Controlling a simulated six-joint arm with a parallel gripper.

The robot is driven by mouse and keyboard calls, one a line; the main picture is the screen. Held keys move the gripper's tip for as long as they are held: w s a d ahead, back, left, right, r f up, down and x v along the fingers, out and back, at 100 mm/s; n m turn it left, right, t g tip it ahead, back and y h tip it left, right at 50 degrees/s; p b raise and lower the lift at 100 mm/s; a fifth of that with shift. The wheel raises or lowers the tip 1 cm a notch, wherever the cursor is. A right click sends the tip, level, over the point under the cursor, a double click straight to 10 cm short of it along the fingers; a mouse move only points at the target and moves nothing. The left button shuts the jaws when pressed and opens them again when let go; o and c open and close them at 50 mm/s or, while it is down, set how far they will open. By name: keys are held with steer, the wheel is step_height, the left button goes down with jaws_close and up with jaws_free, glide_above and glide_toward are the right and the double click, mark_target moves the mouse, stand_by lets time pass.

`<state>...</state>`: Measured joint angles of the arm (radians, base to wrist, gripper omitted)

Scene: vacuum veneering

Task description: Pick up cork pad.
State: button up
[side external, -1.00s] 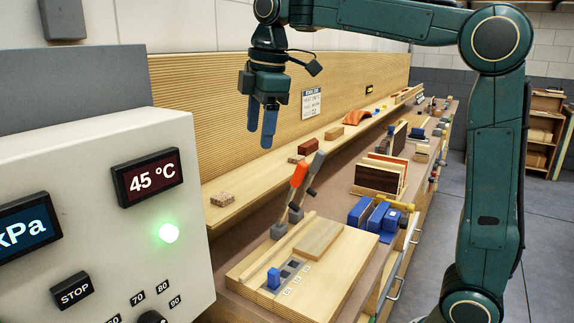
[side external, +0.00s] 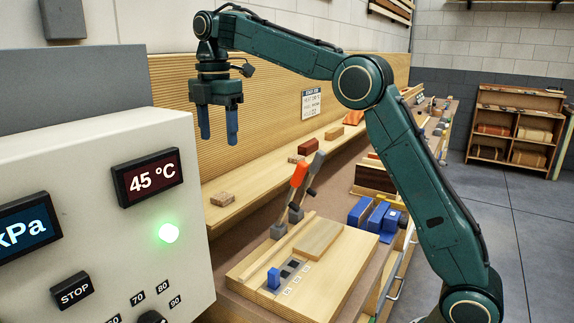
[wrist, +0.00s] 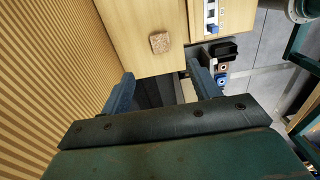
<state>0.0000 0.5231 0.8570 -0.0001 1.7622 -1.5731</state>
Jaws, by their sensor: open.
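The cork pad (side external: 222,199) is a small speckled brown block lying flat near the front end of the wooden shelf. In the wrist view the cork pad (wrist: 160,42) shows beyond the fingertips, between their lines, on the pale wood. My gripper (side external: 218,140) is open and empty, its blue fingers pointing down, well above the shelf and the pad. In the wrist view my gripper (wrist: 160,74) has its two fingers wide apart with nothing between them. No part of the pad is hidden.
A control box (side external: 100,215) stands close at the left. A ribbed wooden panel (side external: 270,98) rises behind the shelf. A red-brown block (side external: 308,147) sits farther along the shelf. Clamps with orange and grey handles (side external: 300,174) stand beside a wooden board (side external: 348,265).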

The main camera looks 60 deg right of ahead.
steer(key=shift+f, duration=0.1)
glide_above(224, 195)
steer(key=shift+f, duration=4.15)
steer(key=shift+f, duration=0.1)
steer(key=shift+f, duration=2.55)
steer(key=c, duration=1.1)
